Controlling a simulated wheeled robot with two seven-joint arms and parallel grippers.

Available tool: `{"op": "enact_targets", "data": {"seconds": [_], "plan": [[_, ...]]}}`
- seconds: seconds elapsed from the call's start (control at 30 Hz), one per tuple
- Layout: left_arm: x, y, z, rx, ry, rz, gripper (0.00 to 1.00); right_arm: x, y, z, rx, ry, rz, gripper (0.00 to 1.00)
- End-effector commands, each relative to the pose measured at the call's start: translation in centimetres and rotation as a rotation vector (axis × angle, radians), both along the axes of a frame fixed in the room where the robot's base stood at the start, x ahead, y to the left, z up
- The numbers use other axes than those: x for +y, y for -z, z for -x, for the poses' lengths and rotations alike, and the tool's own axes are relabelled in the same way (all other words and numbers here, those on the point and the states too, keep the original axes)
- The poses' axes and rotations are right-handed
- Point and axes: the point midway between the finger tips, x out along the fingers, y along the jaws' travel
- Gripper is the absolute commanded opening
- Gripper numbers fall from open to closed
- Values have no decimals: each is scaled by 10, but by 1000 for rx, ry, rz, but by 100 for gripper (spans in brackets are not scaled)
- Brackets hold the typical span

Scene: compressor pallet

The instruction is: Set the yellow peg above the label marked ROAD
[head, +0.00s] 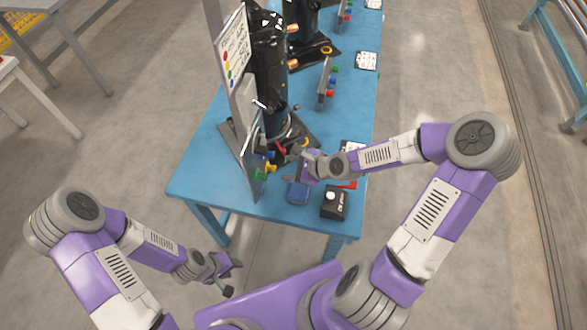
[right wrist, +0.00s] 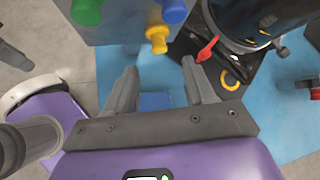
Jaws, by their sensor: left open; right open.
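The yellow peg (right wrist: 157,38) sticks out of a grey panel (right wrist: 120,28) in the right wrist view, between a green peg (right wrist: 86,12) and a blue peg (right wrist: 173,10). In the head view the yellow peg (head: 271,168) is small, on the upright panel at the table's near end. My right gripper (right wrist: 160,88) is open and empty, its fingertips just short of the yellow peg. My left gripper (head: 230,277) is open and empty, low beside the table. I cannot read a ROAD label in either view.
A black compressor (head: 268,60) stands behind the panel on the blue table (head: 205,165). A sign with coloured dots (head: 232,50) rises above. A red lever (right wrist: 207,48) is close by.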

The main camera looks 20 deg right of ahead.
Motion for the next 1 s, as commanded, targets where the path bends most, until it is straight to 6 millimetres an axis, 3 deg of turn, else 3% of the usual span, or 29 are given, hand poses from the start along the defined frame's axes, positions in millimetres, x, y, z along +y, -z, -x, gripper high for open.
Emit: {"op": "enact_targets", "data": {"seconds": [0.4,0.9,1.0], "plan": [[0,29,0,0,0,0,43,25,37,-29,-1,-4,0,54],[0,33,0,0,0,0,43,30,44,-37,0,-1,1,54],[0,33,0,0,0,0,43,30,44,-37,-1,-1,1,40]]}}
